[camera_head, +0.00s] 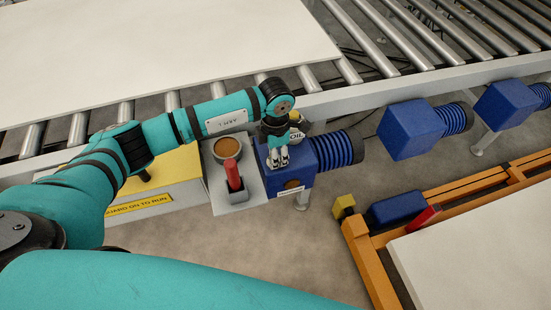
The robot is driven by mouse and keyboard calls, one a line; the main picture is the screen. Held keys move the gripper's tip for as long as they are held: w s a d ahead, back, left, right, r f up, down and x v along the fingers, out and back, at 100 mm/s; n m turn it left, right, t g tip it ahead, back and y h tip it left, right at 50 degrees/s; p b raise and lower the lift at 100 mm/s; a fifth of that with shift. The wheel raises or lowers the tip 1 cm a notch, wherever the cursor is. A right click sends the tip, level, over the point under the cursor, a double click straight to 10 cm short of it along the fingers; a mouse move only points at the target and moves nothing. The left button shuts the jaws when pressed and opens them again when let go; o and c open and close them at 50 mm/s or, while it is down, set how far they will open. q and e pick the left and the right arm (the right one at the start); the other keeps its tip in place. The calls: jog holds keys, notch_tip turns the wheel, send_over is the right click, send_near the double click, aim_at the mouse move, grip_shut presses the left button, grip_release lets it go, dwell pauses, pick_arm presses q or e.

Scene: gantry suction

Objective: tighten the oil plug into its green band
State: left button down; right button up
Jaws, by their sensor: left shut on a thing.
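My left gripper (279,160) points down at the top of the nearest blue gearbox (306,177), beside a white label reading OIL (296,136). Its fingers are close together and shut on the oil plug, which they mostly hide. I cannot make out the green band or how far the plug is turned. A yellowish part shows just behind the wrist. A dark brown round spot (291,185) is on the gearbox's near side. My right gripper is not in view.
A grey tray (240,198) left of the gearbox holds a round brown-topped cup (227,147) and a red-handled item (233,177). A yellow guard (176,168) is farther left. Conveyor rollers (362,48) run behind. An orange frame (376,262) stands at right, with bare floor between.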

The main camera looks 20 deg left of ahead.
pick_arm(q)
jog(key=shift+f+m+b, duration=0.15)
jog(key=shift+m+b, duration=0.55)
jog(key=shift+m, duration=0.2)
jog(key=shift+r, duration=0.2)
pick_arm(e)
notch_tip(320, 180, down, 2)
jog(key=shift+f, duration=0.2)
pick_arm(q)
jog(key=c, duration=1)
grip_release()
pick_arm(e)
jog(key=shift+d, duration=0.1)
pick_arm(q)
notch_tip(320, 180, up, 12)
